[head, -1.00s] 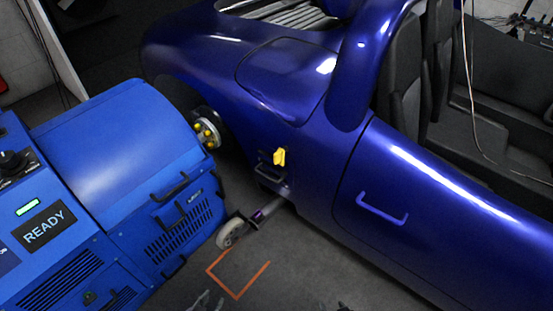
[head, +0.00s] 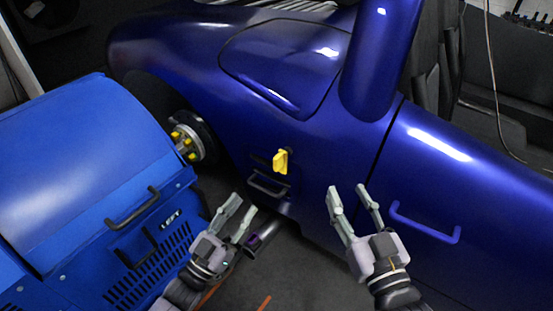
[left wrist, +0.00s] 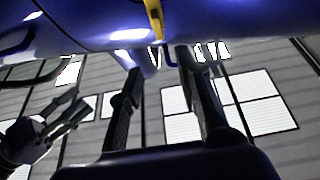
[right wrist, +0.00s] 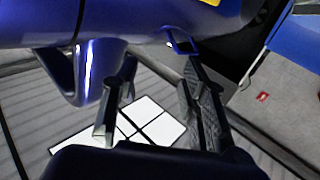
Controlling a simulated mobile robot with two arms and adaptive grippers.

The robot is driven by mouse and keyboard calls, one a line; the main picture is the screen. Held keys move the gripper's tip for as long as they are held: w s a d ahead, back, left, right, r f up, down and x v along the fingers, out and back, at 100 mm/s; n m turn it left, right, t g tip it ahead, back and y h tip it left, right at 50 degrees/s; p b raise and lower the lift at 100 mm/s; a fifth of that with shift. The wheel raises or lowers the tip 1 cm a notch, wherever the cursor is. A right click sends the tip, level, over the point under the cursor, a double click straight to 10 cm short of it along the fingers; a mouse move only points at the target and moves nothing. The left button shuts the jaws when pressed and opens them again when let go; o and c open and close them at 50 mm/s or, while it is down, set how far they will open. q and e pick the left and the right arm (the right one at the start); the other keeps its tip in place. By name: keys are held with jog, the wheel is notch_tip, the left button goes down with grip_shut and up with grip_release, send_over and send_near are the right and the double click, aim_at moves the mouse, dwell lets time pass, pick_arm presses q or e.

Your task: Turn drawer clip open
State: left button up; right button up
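The yellow clip (head: 281,161) sits on the side of the blue car, just above a small drawer with a dark handle (head: 268,184). In the left wrist view the yellow clip (left wrist: 155,18) shows at the top, above the fingers. My left gripper (head: 238,217) is open and empty, below and left of the clip, apart from it. My right gripper (head: 352,193) is open and empty, to the right of the clip and below its height in the picture. A yellow patch at the top edge of the right wrist view is cut off.
The blue car body (head: 450,210) fills the right, with a blue door handle (head: 424,222). A blue machine (head: 85,170) marked LEFT, with dark handles, stands at the left near the wheel hub (head: 187,142). A gap of floor lies between them.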

pick_arm(q)
jog(key=b, duration=0.1)
send_near(275, 161)
jog(key=x, duration=0.3)
jog(key=b+x, duration=0.1)
jog(key=x, duration=0.6)
jog(key=shift+w+f, duration=0.1)
jog(key=shift+w+d+r+b, duration=0.25)
jog(key=shift+w+d+b, duration=0.05)
jog(key=shift+w, duration=0.1)
pick_arm(e)
jog(key=s+r+t+y, duration=0.1)
jog(key=s+r+t, duration=0.1)
jog(key=r, duration=0.3)
jog(key=s+r+t+y, duration=0.1)
jog(key=s+r+t, duration=0.1)
jog(key=r+t, duration=0.3)
jog(key=shift+s+a+r, duration=0.15)
jog(key=shift+s+r, duration=0.1)
pick_arm(q)
jog(key=shift+c, duration=0.4)
grip_shut()
